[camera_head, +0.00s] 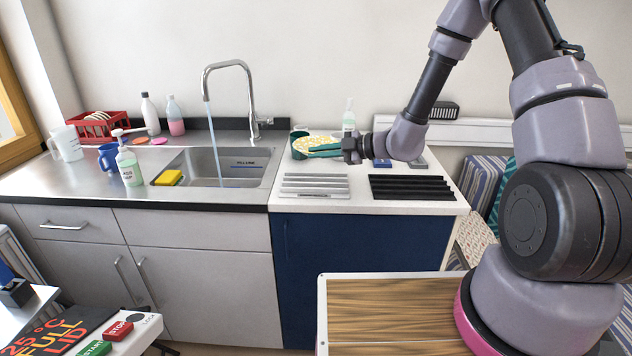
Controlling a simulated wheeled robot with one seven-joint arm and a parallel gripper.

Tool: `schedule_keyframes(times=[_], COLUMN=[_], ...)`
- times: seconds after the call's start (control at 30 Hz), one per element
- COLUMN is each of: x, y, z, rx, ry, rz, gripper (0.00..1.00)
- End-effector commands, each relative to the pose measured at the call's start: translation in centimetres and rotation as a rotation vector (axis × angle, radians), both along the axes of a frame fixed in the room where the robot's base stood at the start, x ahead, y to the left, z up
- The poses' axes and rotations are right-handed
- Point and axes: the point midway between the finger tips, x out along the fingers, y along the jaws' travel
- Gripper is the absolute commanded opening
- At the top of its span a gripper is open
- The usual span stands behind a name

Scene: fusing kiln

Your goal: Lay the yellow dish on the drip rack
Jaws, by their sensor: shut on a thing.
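A pale yellow patterned dish (314,142) is above the white counter, beyond the slatted racks, at the end of my arm. My gripper (325,150) is shut on the dish at its near right side; the fingers partly cover it. Two slatted racks lie flat on the counter, nearer than the dish: a silver-white one (315,186) and a black one (410,187) to its right. Both look empty. I cannot tell which of them is the drip rack. The gap between dish and counter is hard to judge.
A dark green cup (299,142) stands just left of the dish, and a clear bottle (349,116) behind it. Blue (382,163) and grey (417,162) blocks sit behind the black rack. The sink (225,165) with running tap is left; a red dish rack (99,127) is farther left.

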Motion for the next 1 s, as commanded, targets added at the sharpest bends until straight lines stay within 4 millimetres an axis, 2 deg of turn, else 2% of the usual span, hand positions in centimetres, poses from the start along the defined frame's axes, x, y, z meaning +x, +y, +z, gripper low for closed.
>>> schedule_keyframes(times=[0.2,0.43,0.6,0.7,0.9,0.93,1.0], x=[-0.2,-0.2,-0.1,-0.2,-0.1,-0.1,-0.1], y=[0.3,0.3,0.3,0.3,0.2,0.2,0.2], z=[-3.9,-6.4,-9.0,-9.7,-9.7,-9.8,-9.8], rx=[0.001,0.0,0.0,0.0,-0.001,-0.001,-0.001], ry=[0.005,0.003,0.003,0.001,0.0,0.001,0.001], rz=[0.012,0.01,0.01,0.009,0.009,0.009,0.009], gripper=[0.0,0.0,0.0,0.0,0.0,0.15,0.38])
